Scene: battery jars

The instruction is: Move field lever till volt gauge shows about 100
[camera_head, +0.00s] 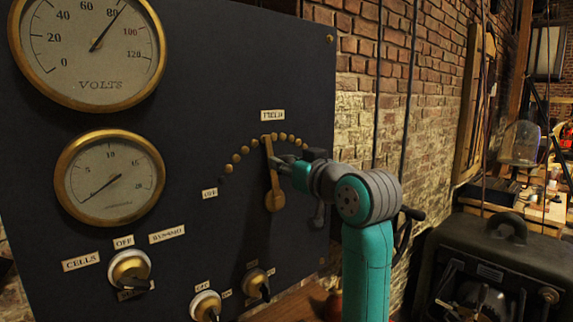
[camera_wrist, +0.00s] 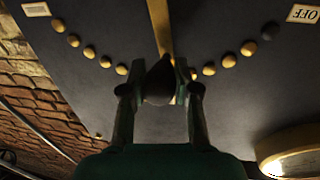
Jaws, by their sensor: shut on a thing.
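The volt gauge (camera_head: 88,70) is a round brass-rimmed dial at the upper left of the head view. Its needle points a little past 80, short of 100. The brass field lever (camera_head: 273,185) stands almost upright under the FIELD label (camera_head: 272,115), its tip near the middle of an arc of brass studs (camera_head: 245,149). My gripper (camera_head: 282,166) is at the lever's upper part. In the wrist view my gripper (camera_wrist: 160,88) is shut on the lever's dark knob (camera_wrist: 158,75), with the brass lever strip (camera_wrist: 160,25) beyond it.
A second dial (camera_head: 110,180) sits below the volt gauge. A cells/dynamo knob (camera_head: 130,268) and two smaller switches (camera_head: 206,305) (camera_head: 257,283) are low on the dark panel (camera_head: 200,100). A dark machine (camera_head: 490,265) stands at the lower right, before a brick wall.

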